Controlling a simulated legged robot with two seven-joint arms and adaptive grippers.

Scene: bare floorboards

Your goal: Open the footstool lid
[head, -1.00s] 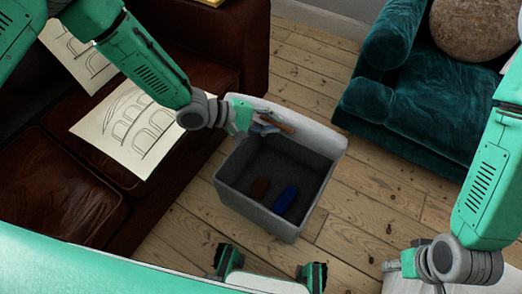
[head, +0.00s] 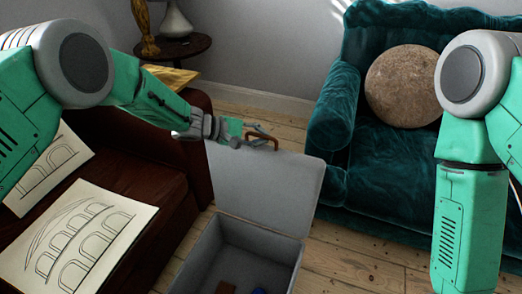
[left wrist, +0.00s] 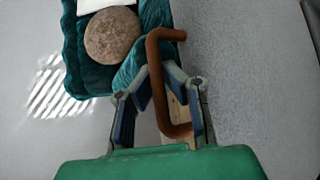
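The grey footstool (head: 215,262) stands on the floorboards in the head view. Its lid (head: 265,190) stands raised, roughly upright, at the box's back edge. The lid's brown handle (head: 262,138) is at the lid's top edge. My left gripper (head: 264,137) is at this handle. In the left wrist view my left gripper (left wrist: 160,100) has its fingers apart, with the brown handle (left wrist: 156,75) passing between them and a gap visible beside it. My right gripper is out of view.
A dark red sofa (head: 150,185) with drawing sheets (head: 75,235) is on the left. A teal armchair (head: 385,170) with a round cushion (head: 403,86) stands at the right back. A side table (head: 172,46) with vases is behind. Bare floorboards (head: 350,262) lie right of the footstool.

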